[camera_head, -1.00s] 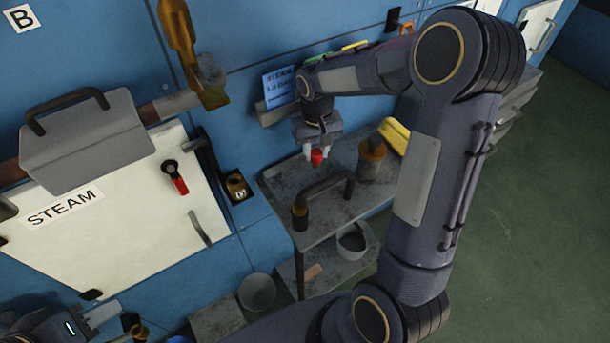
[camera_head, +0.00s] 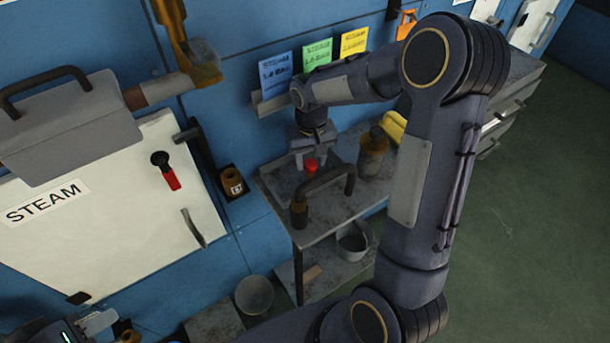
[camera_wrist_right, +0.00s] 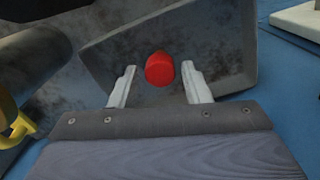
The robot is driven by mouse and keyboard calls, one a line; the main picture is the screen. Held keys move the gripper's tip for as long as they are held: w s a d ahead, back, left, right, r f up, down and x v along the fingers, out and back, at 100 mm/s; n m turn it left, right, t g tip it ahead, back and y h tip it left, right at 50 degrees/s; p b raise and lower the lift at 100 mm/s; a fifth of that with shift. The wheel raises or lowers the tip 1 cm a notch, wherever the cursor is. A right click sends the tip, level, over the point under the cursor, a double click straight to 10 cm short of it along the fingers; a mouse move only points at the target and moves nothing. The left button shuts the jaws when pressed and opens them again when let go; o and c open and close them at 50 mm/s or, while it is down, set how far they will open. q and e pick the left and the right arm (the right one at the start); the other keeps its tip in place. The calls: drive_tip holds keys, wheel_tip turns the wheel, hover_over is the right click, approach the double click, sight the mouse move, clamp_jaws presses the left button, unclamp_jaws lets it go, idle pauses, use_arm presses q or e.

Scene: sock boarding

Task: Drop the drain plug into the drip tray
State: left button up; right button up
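The drain plug appears to be the small red cylinder (camera_head: 310,166), just below my right gripper (camera_head: 311,158) in the head view. In the right wrist view, the red plug (camera_wrist_right: 159,69) lies between and beyond the spread fingertips (camera_wrist_right: 159,84), with a gap on each side. My right gripper is open. Behind the plug is a grey, worn, raised-edged surface (camera_wrist_right: 225,40), apparently the drip tray; in the head view it is the left end of the grey cart top (camera_head: 275,182). Whether the plug touches it is unclear. My left gripper (camera_head: 98,322) is only partly visible at lower left.
A dark curved handle (camera_head: 325,178) and a brown cup (camera_head: 373,155) stand on the cart, with a yellow item (camera_head: 398,128) behind. A grey pot (camera_head: 353,244) is on the lower shelf. A bowl (camera_head: 254,294) is at lower left. The blue machine wall borders the cart.

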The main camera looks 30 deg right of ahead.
drive_tip(key=shift+o, duration=0.8)
drive_tip(key=shift+r, duration=0.2)
wheel_tip(320, 180, up, 2)
drive_tip(key=shift+r, duration=0.2)
drive_tip(key=s+a+r+b, duration=0.2)
drive_tip(key=s+a+r, duration=0.5)
drive_tip(key=s+r, duration=0.3)
drive_tip(key=shift+s+a, duration=0.15)
drive_tip(key=shift+s, duration=0.85)
drive_tip(key=shift+s+r, duration=0.1)
